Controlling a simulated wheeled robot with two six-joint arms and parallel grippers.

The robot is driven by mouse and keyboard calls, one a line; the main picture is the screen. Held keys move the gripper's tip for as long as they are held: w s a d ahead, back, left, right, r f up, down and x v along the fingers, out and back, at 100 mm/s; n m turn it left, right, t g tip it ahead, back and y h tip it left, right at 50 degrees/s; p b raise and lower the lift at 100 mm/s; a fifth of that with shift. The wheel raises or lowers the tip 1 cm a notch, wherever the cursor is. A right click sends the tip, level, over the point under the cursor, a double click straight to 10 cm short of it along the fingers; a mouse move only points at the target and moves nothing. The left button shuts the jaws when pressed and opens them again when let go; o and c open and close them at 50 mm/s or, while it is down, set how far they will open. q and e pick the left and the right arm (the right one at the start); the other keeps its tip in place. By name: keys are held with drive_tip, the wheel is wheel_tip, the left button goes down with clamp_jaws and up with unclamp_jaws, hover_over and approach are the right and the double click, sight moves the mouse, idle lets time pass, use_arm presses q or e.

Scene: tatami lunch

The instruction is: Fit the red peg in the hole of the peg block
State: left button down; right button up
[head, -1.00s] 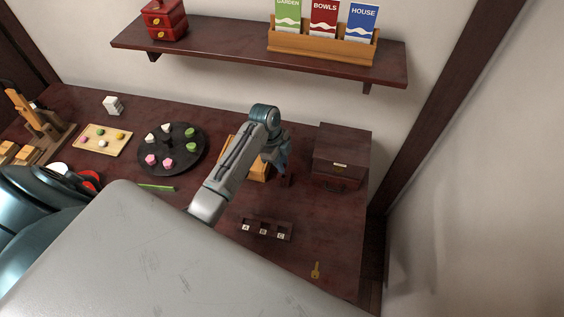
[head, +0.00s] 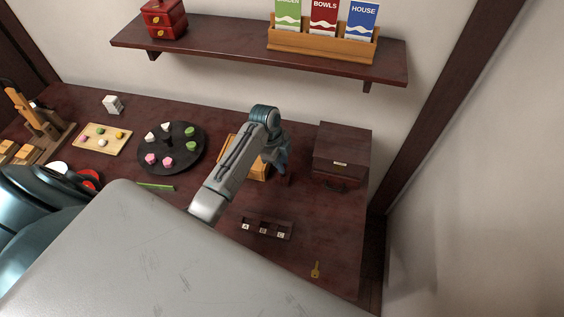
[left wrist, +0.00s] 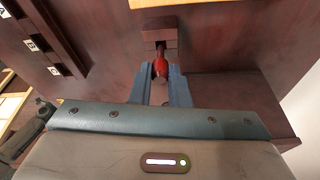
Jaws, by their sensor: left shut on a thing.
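My left gripper (head: 281,162) is over the right part of the table, and its fingers are mostly hidden in the head view. In the left wrist view the gripper (left wrist: 160,88) is shut on the red peg (left wrist: 160,66), which shows between the fingertips. The peg block (left wrist: 160,33), a small dark reddish-brown wooden block, lies just beyond the fingertips. The peg's far end overlaps the block's near edge in the picture. I cannot tell whether it touches the block or enters the hole, which is hidden. My right gripper is not in view.
A dark wooden box (head: 341,150) stands close to the right. A light wooden tray (head: 262,172) is partly behind my arm. A lettered slot rack (head: 265,229) and a brass key (head: 315,269) lie nearer. A black round tray (head: 178,140) is left. A shelf (head: 220,50) is above.

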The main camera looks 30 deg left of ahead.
use_arm(q)
drive_tip(key=shift+f, duration=0.25)
drive_tip(key=shift+f+b, duration=0.45)
drive_tip(key=shift+f, duration=0.25)
drive_tip(key=shift+f+b, duration=0.4)
drive_tip(key=shift+f, duration=0.4)
drive_tip(key=c, duration=1.3)
unclamp_jaws()
drive_tip(key=shift+r, duration=0.1)
